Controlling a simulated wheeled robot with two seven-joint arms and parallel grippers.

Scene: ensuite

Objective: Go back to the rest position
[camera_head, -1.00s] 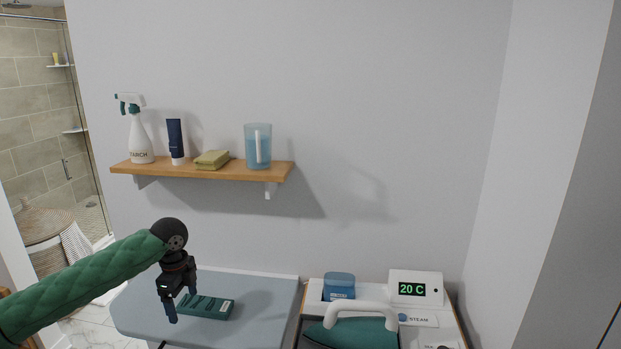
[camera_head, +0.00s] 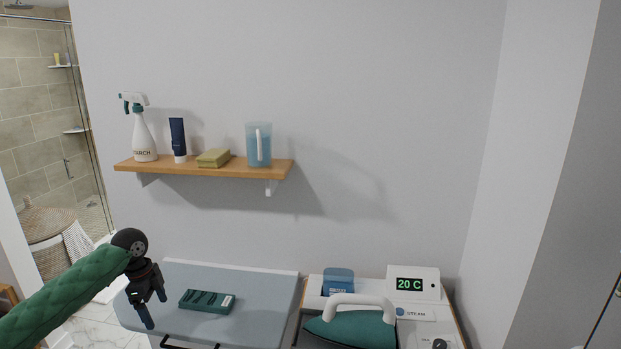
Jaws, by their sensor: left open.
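My left gripper (camera_head: 154,312) hangs at the end of my green-sleeved left arm, at the lower left of the head view. It is open and empty, with its fingers pointing down over the left part of the ironing board (camera_head: 255,285). A flat dark green box (camera_head: 207,301) lies on the board to the right of the gripper, apart from it. My right gripper is not in view.
A wooden shelf (camera_head: 215,172) on the wall holds a spray bottle (camera_head: 144,138), a tube (camera_head: 178,140), a folded cloth (camera_head: 213,158) and a blue jug (camera_head: 253,148). An iron (camera_head: 350,330) stands at lower right beside a steam station (camera_head: 412,284).

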